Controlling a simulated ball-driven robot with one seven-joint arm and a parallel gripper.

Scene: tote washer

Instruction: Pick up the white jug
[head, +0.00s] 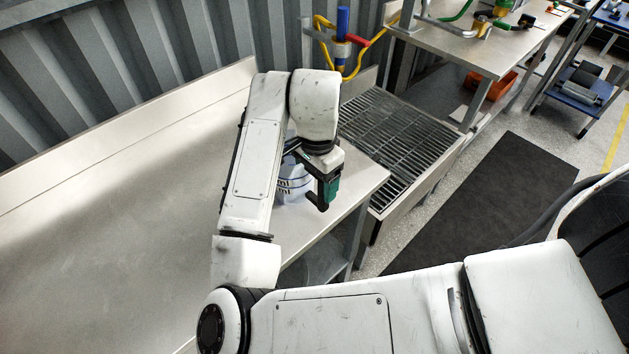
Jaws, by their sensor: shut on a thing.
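The white jug (293,184) stands near the right end of the pale worktop, with dark "ml" markings on its side. My arm covers its left and upper parts, so its rim and handle are hidden. My gripper (322,193), black with a green part, is at the right side of the jug and is shut on it. The exact contact is hidden. I cannot tell whether the jug's base is touching the worktop.
The long worktop (95,225) is bare to the left. A metal grate (398,135) adjoins it on the right. A blue post with yellow and red hoses (342,40) stands behind. A dark mat (485,205) lies on the floor.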

